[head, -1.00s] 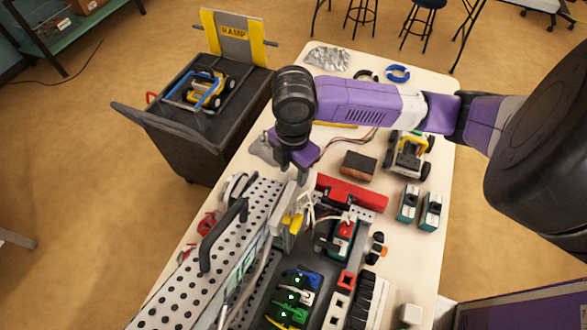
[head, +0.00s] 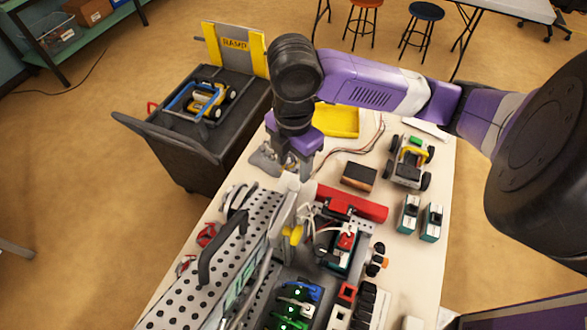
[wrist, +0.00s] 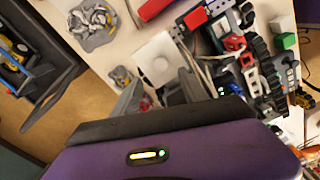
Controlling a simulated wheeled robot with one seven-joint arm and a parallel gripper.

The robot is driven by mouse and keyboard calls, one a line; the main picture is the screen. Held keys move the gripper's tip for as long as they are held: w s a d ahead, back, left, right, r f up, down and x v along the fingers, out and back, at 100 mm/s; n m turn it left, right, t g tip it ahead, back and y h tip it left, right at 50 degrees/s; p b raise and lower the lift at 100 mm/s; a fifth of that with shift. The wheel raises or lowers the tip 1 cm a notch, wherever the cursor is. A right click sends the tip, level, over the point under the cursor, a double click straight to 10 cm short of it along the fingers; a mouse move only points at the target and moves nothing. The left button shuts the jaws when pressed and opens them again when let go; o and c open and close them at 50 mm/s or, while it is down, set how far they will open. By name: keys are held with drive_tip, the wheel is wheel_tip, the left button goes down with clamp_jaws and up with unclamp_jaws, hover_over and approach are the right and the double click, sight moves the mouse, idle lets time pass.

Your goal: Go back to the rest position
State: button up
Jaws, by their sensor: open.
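My gripper (head: 288,172) hangs from my purple and black arm, above the left part of the table (head: 405,270). It is past the far end of the perforated metal case with the black handle (head: 222,240). In the wrist view its two grey fingers (wrist: 158,95) stand apart, with a pale square block seen behind them. I see nothing held between them. The dark purple gripper body fills the lower part of that view. My upper arm crosses the top right of the head view and hides part of the far table.
A red bar (head: 352,203), a brown block (head: 358,177), a wheeled toy car (head: 409,162) and a yellow tray (head: 337,121) lie on the crowded table. A dark cart (head: 185,135) with a ramp sign stands at left. Open floor (head: 90,190) lies left of it.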

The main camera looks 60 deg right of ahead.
drive_tip(key=shift+r, duration=0.1)
idle(0.5)
drive_tip(key=s+d+f+m+t, duration=0.1)
drive_tip(key=f, duration=0.1)
drive_tip(key=s+d+f+m+t, duration=0.1)
drive_tip(key=f, duration=0.1)
drive_tip(key=s+d+f+m+t, duration=0.1)
drive_tip(key=f+m, duration=0.1)
drive_tip(key=shift+s+f+t, duration=0.15)
drive_tip(key=shift+f+t, duration=0.15)
drive_tip(key=shift+f, duration=0.05)
drive_tip(key=s+a+r+m+t, duration=0.2)
drive_tip(key=s+a+m+t, duration=0.6)
drive_tip(key=a, duration=0.4)
drive_tip(key=s+a+r+m+t, duration=0.1)
drive_tip(key=a+r+m+t, duration=0.15)
drive_tip(key=a+r, duration=0.55)
wheel_tip(320, 180, down, 8)
drive_tip(key=b, duration=0.7)
drive_tip(key=shift+d+t, duration=0.35)
drive_tip(key=shift+n, duration=0.25)
